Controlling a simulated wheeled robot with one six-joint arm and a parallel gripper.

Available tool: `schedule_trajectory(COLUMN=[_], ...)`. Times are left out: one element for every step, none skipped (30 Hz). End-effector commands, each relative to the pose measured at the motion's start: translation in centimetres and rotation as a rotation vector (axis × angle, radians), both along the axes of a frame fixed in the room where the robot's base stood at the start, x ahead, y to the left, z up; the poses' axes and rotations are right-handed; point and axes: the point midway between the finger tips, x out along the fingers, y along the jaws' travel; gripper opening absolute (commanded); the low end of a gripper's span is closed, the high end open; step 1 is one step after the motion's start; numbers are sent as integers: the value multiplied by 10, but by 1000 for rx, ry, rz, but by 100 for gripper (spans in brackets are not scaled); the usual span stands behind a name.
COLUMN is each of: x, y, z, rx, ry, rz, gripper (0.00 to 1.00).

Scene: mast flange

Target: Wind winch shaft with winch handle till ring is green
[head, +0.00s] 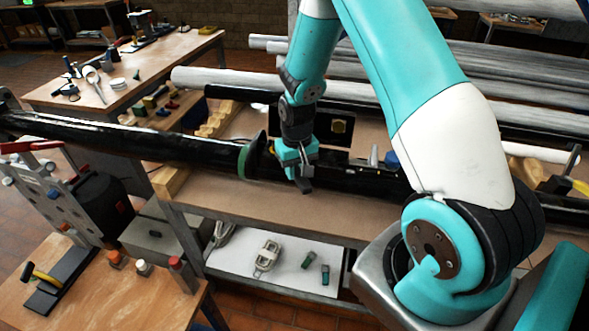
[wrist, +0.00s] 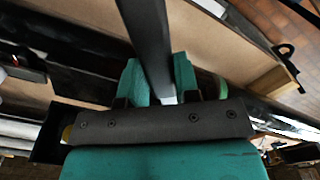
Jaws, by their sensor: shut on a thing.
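My gripper (head: 300,180) is over the front part of the bench, beside the black mast. It is shut on a dark flat bar (wrist: 148,35), which stands between the two teal fingers in the wrist view. The bar may be the winch handle; its far end runs out of that view. A green ring (head: 244,162) is around the mast (head: 150,142) at a dark flange (head: 257,153), just left of my gripper. A green patch also shows in the wrist view (wrist: 222,88). I cannot make out the winch shaft for certain.
A black box with a yellow part (head: 340,127) stands behind my gripper. Pale pipes (head: 215,82) lie farther back. A lower shelf (head: 235,262) holds shackles and small green pieces. A side table (head: 110,310) at lower left carries a yellow-handled tool (head: 42,274).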

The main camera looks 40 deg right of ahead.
Motion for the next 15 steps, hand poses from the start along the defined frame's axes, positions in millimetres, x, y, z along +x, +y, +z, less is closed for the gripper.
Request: schedule_trajectory(x=[0,0,0,0,0,0,0,0,0,0,0,0,0,0,0], y=[0,0,0,0,0,0,0,0,0,0,0,0,0,0,0], z=[0,0,0,0,0,0,0,0,1,2,3,4,6,8,10], rx=[0,0,0,0,0,0,0,0,0,0,0,0,0,0,0], ry=[-1,-1,-1,-1,-1,0,0,0,0,-1,-1,-1,-1,-1,-1], rz=[1,1,1,1,1,1,1,1,1,1,1,1,0,0,0], gripper=[0,0,0,0,0,0,0,0,0,0,0,0,0,0,0])
